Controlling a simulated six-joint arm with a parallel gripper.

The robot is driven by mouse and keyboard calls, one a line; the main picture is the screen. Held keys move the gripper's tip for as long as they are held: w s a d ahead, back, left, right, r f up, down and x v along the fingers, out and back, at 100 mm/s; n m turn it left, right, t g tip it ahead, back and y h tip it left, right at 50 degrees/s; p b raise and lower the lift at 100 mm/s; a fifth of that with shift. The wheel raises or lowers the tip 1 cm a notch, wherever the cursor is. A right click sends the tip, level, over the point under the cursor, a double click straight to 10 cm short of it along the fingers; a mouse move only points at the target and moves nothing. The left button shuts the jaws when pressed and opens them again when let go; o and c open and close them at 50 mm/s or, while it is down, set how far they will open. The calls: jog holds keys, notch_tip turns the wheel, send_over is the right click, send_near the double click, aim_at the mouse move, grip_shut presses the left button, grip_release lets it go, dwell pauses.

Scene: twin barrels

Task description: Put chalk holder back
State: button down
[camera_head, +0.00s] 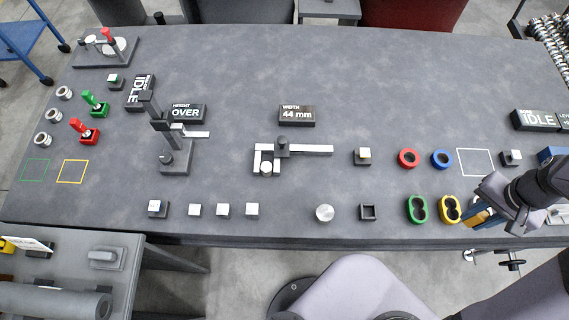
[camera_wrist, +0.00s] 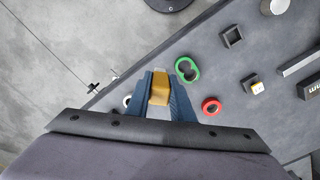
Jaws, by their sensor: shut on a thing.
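My gripper (camera_wrist: 160,100), with blue fingers, is at the right front of the table. It is shut on an amber-yellow block, seemingly the chalk holder (camera_wrist: 160,87); in the head view only a small part of it shows beside the fingers. A like green piece (camera_head: 418,209) stands left of that and also shows in the wrist view (camera_wrist: 187,70). I cannot tell whether the held block touches the table, and my arm hides the spot beneath it.
A red ring (camera_head: 408,158), a blue ring (camera_head: 441,159) and a white square outline (camera_head: 474,162) lie behind. A dark open square socket (camera_head: 368,212) is to the left. The table's front edge runs close by my gripper. The middle back of the table is clear.

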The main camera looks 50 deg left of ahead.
jog(key=s+a+f+n+b, duration=0.1)
jog(key=a+f+n+b, duration=0.1)
jog(key=a+b, duration=0.35)
jog(key=s+a+f+n+b, duration=0.1)
jog(key=a+f+n+b, duration=0.15)
jog(key=a, duration=0.65)
jog(key=s+a+f+n+b, duration=0.1)
jog(key=s+a+n, duration=0.3)
jog(key=s, duration=0.3)
jog(key=shift+a+f+b, duration=0.2)
jog(key=shift+a+b, duration=0.2)
jog(key=shift+a, duration=0.15)
jog(key=shift+f+n, duration=0.1)
jog(key=shift+n, duration=0.15)
jog(key=shift+f+p, duration=0.45)
jog(key=shift+f, duration=4.5)
